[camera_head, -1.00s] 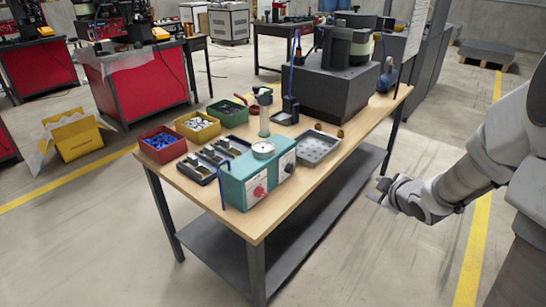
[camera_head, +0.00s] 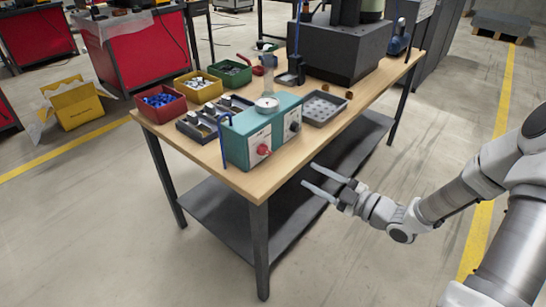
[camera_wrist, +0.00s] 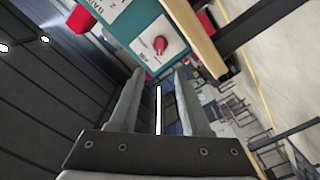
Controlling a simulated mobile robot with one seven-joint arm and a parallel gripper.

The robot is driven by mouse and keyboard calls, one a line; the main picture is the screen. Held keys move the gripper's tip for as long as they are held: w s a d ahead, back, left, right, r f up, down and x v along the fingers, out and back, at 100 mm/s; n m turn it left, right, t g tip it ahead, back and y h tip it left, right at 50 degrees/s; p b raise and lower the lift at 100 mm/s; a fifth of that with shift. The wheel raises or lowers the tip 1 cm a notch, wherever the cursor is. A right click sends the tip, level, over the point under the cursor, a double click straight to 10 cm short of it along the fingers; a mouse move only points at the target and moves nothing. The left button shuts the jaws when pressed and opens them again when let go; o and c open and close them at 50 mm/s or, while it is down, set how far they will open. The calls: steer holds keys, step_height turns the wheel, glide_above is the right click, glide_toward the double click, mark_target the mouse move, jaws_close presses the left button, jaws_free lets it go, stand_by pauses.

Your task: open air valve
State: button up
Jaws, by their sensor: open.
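A teal control box (camera_head: 262,132) with pale front panels stands on the near edge of the wooden workbench. A red knob (camera_head: 263,149) is on its left front panel, and a dark knob (camera_head: 295,126) is on its right panel. The red knob also shows in the wrist view (camera_wrist: 160,45), ahead of and above my fingers. My gripper (camera_head: 312,178) is open and empty, in front of the bench edge, to the right of and lower than the red knob, apart from it. Its two fingers show in the wrist view (camera_wrist: 158,90). Which control is the air valve cannot be told.
The workbench (camera_head: 238,179) has a lower shelf (camera_head: 228,212). A grey tray (camera_head: 324,108) lies right of the box; red (camera_head: 162,103), yellow (camera_head: 198,86) and green (camera_head: 230,72) bins stand behind it. A thin blue tube (camera_head: 222,145) rises at the box's left. The floor in front is clear.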

mark_target(269, 153)
steer(key=b+x, duration=0.2)
steer(key=x, duration=1.2)
steer(key=shift+w, duration=0.1)
jaws_close()
